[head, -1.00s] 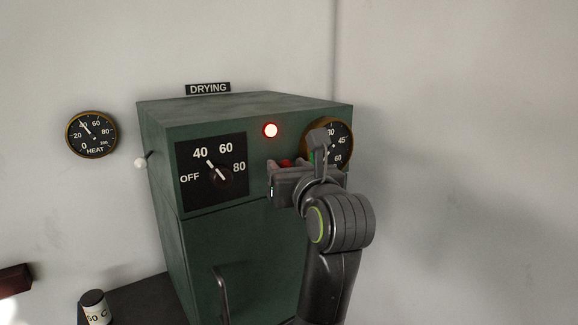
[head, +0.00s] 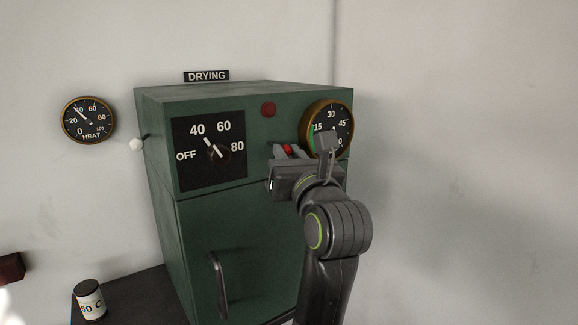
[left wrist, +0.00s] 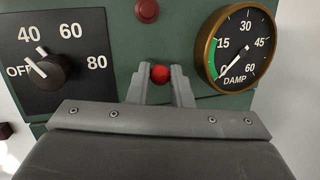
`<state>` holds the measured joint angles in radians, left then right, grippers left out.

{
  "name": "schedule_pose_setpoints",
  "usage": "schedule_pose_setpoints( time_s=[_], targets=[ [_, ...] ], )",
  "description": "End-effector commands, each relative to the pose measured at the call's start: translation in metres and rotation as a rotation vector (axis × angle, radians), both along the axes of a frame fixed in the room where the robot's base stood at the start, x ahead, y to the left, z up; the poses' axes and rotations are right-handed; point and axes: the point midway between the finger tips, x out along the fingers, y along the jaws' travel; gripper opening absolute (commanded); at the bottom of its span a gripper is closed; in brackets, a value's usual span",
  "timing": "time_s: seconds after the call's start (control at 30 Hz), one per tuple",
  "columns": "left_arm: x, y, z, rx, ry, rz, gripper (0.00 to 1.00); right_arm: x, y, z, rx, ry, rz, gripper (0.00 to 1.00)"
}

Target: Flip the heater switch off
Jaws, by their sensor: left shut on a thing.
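The heater switch with a red tip (head: 288,149) is on the green cabinet's front, below the lamp. In the left wrist view the red tip (left wrist: 159,74) sits between my left fingertips. My left gripper (head: 291,154) is shut on it, with the fingers on either side; the fingers also show in the left wrist view (left wrist: 161,84). The switch's base and lever are mostly hidden, so its exact tilt is hard to tell. The red lamp (head: 268,109) above it is dark. My right gripper is not in view.
The green cabinet (head: 228,250) carries a dial knob (head: 217,152) pointing near 40 and a round DAMP gauge (left wrist: 238,45) close to my gripper. A HEAT gauge (head: 88,120) hangs on the wall. A white-knobbed lever (head: 137,144) sticks out left. A labelled jar (head: 89,300) stands lower left.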

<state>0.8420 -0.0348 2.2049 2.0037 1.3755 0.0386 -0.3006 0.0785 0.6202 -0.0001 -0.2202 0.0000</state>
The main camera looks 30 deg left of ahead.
Motion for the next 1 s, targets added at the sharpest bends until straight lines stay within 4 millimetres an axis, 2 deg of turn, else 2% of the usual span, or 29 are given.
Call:
schedule_pose_setpoints(
  time_s=[0.03,0.1,0.4,0.7,1.0],
  targets=[
    [0.000,0.001,-0.011,0.035,-0.014,0.001,0.00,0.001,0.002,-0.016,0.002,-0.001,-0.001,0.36],
    [0.000,0.001,-0.014,0.081,-0.033,0.002,0.00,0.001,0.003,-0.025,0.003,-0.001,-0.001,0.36],
    [0.001,0.004,-0.025,0.269,-0.109,0.002,0.00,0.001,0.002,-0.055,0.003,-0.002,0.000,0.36],
    [0.003,0.007,-0.028,0.375,-0.154,0.000,0.00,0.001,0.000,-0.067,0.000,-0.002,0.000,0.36],
    [0.003,0.007,-0.028,0.395,-0.165,0.000,0.00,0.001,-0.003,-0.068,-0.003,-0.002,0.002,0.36]
  ],
)
